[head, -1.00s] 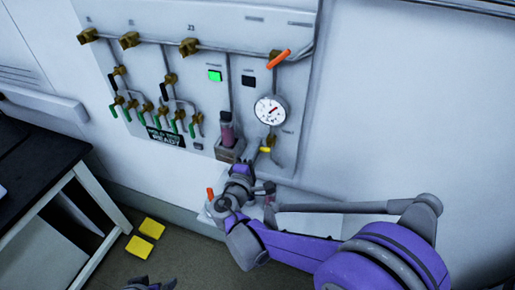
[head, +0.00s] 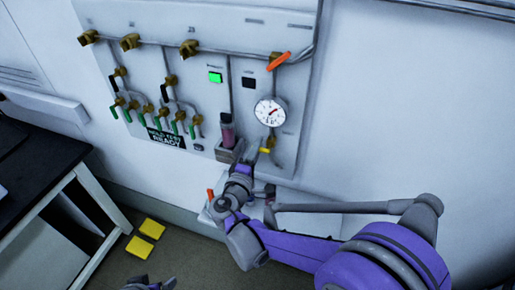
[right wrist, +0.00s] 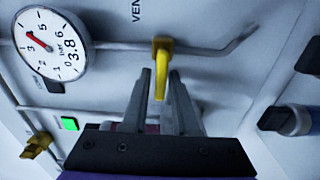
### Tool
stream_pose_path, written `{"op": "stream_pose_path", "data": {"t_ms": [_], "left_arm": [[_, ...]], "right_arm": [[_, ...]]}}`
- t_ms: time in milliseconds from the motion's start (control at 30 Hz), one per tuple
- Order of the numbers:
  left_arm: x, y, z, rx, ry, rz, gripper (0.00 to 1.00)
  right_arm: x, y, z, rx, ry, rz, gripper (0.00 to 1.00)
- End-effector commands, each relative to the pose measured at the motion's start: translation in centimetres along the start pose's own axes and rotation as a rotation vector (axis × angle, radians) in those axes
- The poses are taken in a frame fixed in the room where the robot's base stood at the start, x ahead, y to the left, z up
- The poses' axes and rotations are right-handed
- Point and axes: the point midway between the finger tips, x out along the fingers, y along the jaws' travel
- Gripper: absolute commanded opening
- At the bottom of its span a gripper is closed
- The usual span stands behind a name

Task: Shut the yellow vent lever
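The yellow vent lever (head: 265,150) is on the wall panel below the round gauge. In the right wrist view the yellow lever (right wrist: 163,52) hangs from its fitting under the partly visible label "VEN", with its tip pointing toward my gripper. My right gripper (right wrist: 160,80) is open, one finger on each side of the lever's lower part. Whether either finger touches it I cannot tell. In the head view my right gripper (head: 240,170) is just below and left of the lever, its fingers hard to see. Only a small part of my left gripper (head: 150,284) shows at the bottom edge.
The gauge (head: 270,111) reads about 3.8 bar in the wrist view. An orange lever (head: 278,58) is above it. A green light (head: 215,77) and several green-handled valves are to the left. A dark-topped table (head: 35,155) stands at far left.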

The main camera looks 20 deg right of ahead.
Motion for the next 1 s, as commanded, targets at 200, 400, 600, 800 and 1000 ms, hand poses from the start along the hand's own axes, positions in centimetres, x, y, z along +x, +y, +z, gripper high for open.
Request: {"op": "stream_pose_path", "data": {"t_ms": [200, 400, 600, 800, 1000], "left_arm": [[0.0, 0.0, 0.0, 0.0, 0.0, 0.0, 0.9], [0.0, 0.0, 0.0, 0.0, 0.0, 0.0, 0.9], [0.4, 0.0, 0.4, 0.0, -0.003, 0.0, 0.9], [0.9, 0.0, 0.8, 0.0, -0.006, 0.0, 0.9], [1.1, 0.0, 1.1, 0.0, -0.008, 0.0, 0.9]], "right_arm": [[0.0, 0.0, 0.0, -0.001, 0.0, 0.0, 0.45], [-0.3, 0.0, 0.0, -0.001, 0.001, 0.0, 0.45], [-3.1, -0.1, -0.1, -0.001, 0.004, -0.002, 0.45], [-7.2, -0.1, -0.1, 0.0, 0.005, -0.002, 0.45], [-10.0, -0.1, -0.1, -0.001, 0.003, -0.001, 0.45]]}}
